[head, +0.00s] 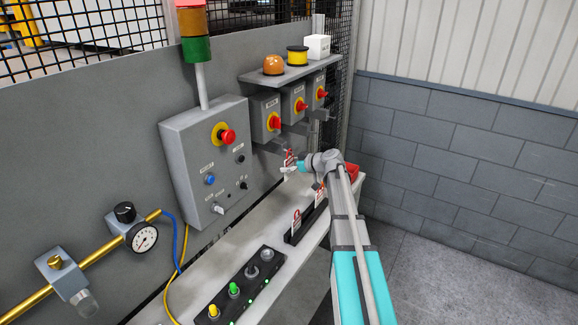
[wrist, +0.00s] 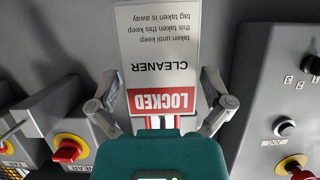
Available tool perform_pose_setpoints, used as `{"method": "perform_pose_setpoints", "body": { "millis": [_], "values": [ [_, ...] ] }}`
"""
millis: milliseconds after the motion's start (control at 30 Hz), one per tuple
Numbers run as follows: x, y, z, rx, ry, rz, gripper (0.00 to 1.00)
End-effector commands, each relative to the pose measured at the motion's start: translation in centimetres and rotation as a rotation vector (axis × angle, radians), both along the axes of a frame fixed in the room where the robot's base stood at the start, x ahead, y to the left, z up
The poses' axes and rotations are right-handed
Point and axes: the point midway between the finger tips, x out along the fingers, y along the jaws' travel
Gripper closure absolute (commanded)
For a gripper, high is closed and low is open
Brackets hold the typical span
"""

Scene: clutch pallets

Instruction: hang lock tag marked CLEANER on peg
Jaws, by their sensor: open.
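The CLEANER lock tag (wrist: 160,65) is white with a red LOCKED band and appears upside down in the wrist view. It lies between the two spread fingers of my gripper (wrist: 160,98), with a gap on each side. In the head view, a small red and white tag (head: 289,158) is at the tip of my gripper (head: 298,167), just below the nearest switch box (head: 265,117). Grey peg-like parts (head: 276,147) stick out under the switch boxes. I cannot tell whether the tag hangs on one.
A black rack (head: 306,221) on the grey ledge (head: 217,274) holds other red and white tags. A control box (head: 207,158) with a red emergency button stands left of my gripper. A red box (head: 352,173) is behind my wrist. Floor to the right is clear.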

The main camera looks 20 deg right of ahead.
Motion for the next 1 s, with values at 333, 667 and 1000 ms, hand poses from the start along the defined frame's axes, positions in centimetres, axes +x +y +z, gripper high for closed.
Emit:
{"method": "perform_pose_setpoints", "body": {
  "millis": [333, 667, 1000],
  "values": [
    [-0.2, -0.2, 0.4, 0.000, 0.000, -0.001, 0.00],
    [-2.7, -2.0, 1.1, 0.000, 0.000, -0.001, 0.00],
    [-6.4, -4.9, 1.6, 0.000, 0.000, -0.001, 0.00]
  ]
}}
